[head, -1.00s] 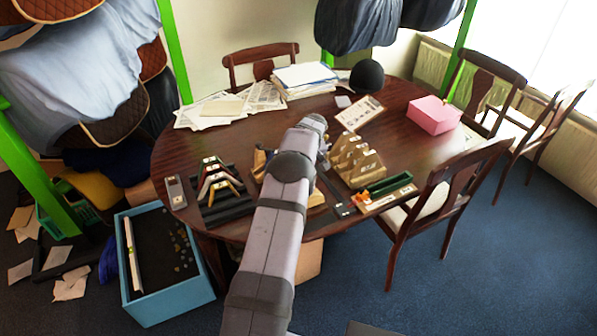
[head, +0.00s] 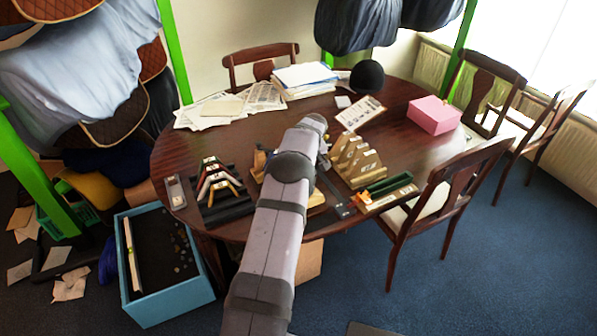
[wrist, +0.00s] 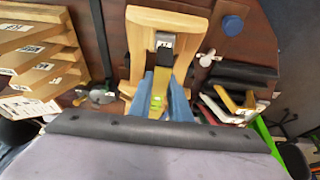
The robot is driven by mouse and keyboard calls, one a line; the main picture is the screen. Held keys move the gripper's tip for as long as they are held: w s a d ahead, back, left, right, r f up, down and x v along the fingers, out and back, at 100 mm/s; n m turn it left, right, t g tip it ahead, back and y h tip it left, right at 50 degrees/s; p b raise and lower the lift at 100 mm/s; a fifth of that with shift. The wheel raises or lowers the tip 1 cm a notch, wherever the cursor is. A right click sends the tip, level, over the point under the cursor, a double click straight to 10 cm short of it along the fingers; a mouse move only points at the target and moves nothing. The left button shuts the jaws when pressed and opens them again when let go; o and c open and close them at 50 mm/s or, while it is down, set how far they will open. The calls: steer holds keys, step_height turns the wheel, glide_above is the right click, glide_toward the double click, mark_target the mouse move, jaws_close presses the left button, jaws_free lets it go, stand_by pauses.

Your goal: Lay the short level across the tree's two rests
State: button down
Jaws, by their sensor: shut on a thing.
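In the wrist view my gripper (wrist: 158,98) has its two blue fingers closed on a yellow-green piece that looks like the short level (wrist: 157,104). The pale wooden tree (wrist: 144,22) lies just beyond the fingertips, with a dark labelled block (wrist: 165,42) at its middle. The level's far end is close to the tree; I cannot tell whether it touches the rests. In the head view my arm hides the gripper, the level and most of the tree, with only a bit of wood (head: 259,161) showing beside it.
A wooden slotted stand (head: 355,160) is right of my arm, with a green tray (head: 388,184) near it. A black rack with coloured angled pieces (head: 220,190) stands left. Papers (head: 238,105) and a pink box (head: 434,115) lie farther back. A blue crate (head: 172,312) is on the floor.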

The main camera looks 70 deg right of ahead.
steer(key=shift+f+b, duration=1.7)
steer(key=shift+b, duration=0.1)
stand_by(2.5)
stand_by(0.5)
steer(key=c, duration=1.2)
jaws_free()
steer(key=shift+r+p, duration=1.3)
steer(key=shift+r, duration=1.2)
steer(key=shift+r, duration=0.1)
steer(key=shift+r+p, duration=0.85)
steer(key=shift+r, duration=0.6)
